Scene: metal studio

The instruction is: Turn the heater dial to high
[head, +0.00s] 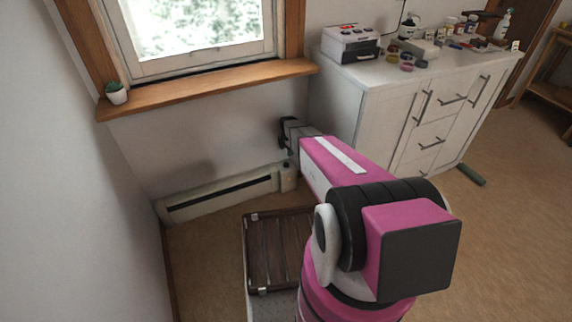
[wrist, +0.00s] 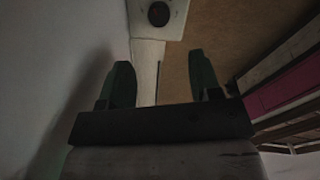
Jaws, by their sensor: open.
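The heater (head: 220,196) is a long, low off-white baseboard unit along the wall below the window. A box at its right end (head: 288,177) carries a small dark dial (head: 286,164) on top. In the wrist view the round black dial (wrist: 158,13) shows on the pale end box at the top edge. My gripper (wrist: 160,75) is open and empty, with its two dark fingers spread apart. The dial appears beyond the fingertips, roughly between them and not touched. In the head view my gripper (head: 285,138) is near the wall, above the heater's right end, and partly hidden by my arm.
A white cabinet (head: 385,115) stands right of the heater, with several objects on its top. A wooden window sill (head: 200,90) with a small potted plant (head: 116,93) juts out above. A slatted brown thing (head: 275,250) stands in front of the heater.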

